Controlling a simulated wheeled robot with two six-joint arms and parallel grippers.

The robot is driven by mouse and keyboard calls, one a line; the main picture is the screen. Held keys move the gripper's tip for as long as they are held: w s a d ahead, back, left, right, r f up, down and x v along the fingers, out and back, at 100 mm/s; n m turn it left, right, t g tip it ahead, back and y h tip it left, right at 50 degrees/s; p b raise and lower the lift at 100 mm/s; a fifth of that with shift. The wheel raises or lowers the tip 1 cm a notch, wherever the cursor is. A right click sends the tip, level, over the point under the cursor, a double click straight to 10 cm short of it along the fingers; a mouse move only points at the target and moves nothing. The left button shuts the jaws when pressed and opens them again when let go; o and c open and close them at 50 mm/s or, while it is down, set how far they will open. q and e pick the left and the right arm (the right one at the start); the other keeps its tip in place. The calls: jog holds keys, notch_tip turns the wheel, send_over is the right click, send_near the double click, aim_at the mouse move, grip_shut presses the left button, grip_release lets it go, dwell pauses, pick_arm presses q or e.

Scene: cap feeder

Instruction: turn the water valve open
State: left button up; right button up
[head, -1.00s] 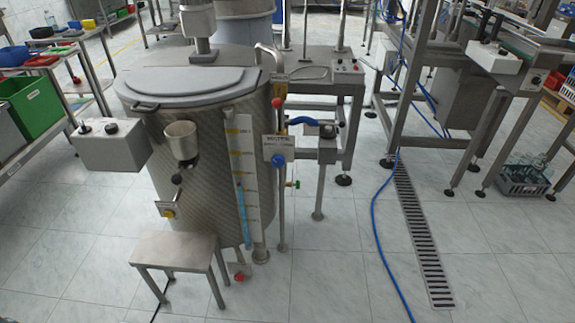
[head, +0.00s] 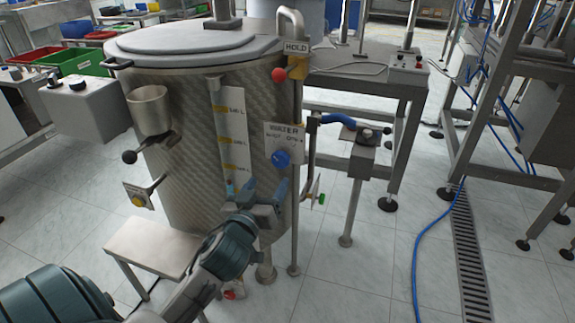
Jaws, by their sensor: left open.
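The water valve is a round blue knob (head: 281,159) on a vertical pipe at the right front of the large steel tank (head: 190,140). A white sign (head: 284,135) reading "WATER" with smaller print sits just above it. My left gripper (head: 265,189) is open and empty, just below and slightly left of the knob. Its fingers point up toward the knob and appear apart from it. The gripper covers the lower part of the tank's level scale (head: 233,140). My right gripper is not in view.
A red knob (head: 279,75) by a "HOLD" sign (head: 297,48) is higher on the pipe. A blue-handled bracket (head: 338,120) stands to the right. A small steel stool (head: 152,247) is below left. Floor at right is open, with a blue hose (head: 418,250).

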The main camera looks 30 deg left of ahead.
aim_at(280, 163)
pick_arm(q)
jog(key=x, duration=0.8)
jog(key=shift+w, duration=0.25)
jog(key=shift+w+a, duration=0.15)
jog(key=shift+w, duration=0.45)
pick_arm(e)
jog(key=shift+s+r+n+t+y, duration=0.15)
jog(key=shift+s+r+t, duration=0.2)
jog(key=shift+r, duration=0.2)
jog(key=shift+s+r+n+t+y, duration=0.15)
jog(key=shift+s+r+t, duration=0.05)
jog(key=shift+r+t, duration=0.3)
pick_arm(q)
jog(key=c, duration=1)
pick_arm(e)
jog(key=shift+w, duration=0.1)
